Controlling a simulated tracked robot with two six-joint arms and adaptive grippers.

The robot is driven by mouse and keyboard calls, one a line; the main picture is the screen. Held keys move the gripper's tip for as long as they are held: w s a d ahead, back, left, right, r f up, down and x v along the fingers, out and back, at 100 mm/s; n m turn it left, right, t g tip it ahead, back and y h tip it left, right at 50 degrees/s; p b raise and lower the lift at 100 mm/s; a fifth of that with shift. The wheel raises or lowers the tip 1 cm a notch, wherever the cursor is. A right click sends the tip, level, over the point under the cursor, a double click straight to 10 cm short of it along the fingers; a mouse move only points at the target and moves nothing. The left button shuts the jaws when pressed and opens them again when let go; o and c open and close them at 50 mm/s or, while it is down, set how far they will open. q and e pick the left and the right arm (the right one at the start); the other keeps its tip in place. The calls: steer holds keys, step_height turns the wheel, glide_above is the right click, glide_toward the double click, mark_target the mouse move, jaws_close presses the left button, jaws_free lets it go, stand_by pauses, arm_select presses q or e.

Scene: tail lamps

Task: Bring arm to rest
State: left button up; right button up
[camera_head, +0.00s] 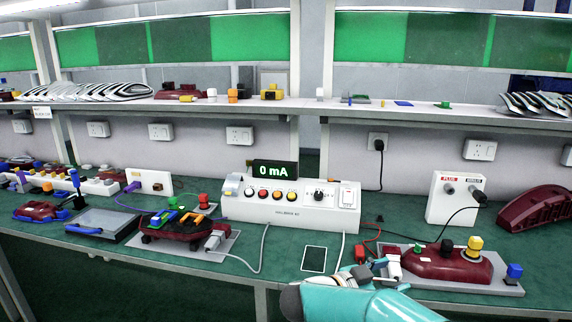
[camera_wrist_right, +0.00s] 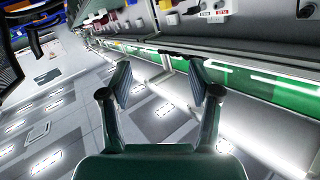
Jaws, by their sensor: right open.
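My right arm, teal, comes in at the bottom right of the head view, in front of the workbench (camera_head: 335,257). Its gripper (camera_head: 364,275) shows near the bench's front edge, partly hidden by the arm. In the right wrist view the two fingers of this gripper (camera_wrist_right: 159,78) stand apart, with nothing between them. My left gripper is in neither view.
A white control box (camera_head: 290,205) stands mid-bench under a display reading 0 mA (camera_head: 275,170). A red lamp on a grey fixture (camera_head: 440,262) lies close to the right gripper. Another lamp fixture (camera_head: 178,225) is left of centre. A shelf (camera_head: 440,110) runs behind.

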steer(key=d+f+n+t+y, duration=0.1)
steer(key=d+f+n+y, duration=0.15)
steer(key=d+f, duration=0.45)
steer(key=d+f+n+t+y, duration=0.1)
steer(key=d+f+n, duration=0.25)
steer(key=f, duration=0.75)
steer(key=s+a+f+n+y, duration=0.2)
steer(key=s+f+y, duration=0.15)
steer(key=f, duration=0.35)
steer(key=s+a+f+n+y, duration=0.3)
steer(key=s+f, duration=0.1)
steer(key=f, duration=0.4)
steer(key=s+a+f+n+g+y, duration=0.2)
steer(key=s+a+f+g+y, duration=0.15)
steer(key=s+a, duration=0.6)
steer(key=s+a+f+n+g+y, duration=0.1)
steer(key=s+a+f+g+y, duration=0.35)
steer(key=s, duration=0.85)
step_height(320, 180, up, 14)
steer(key=a+p, duration=0.1)
steer(key=p, duration=1.2)
steer(key=shift+s+a+m+g+y, duration=0.2)
steer(key=shift+s+m+g+y, duration=0.1)
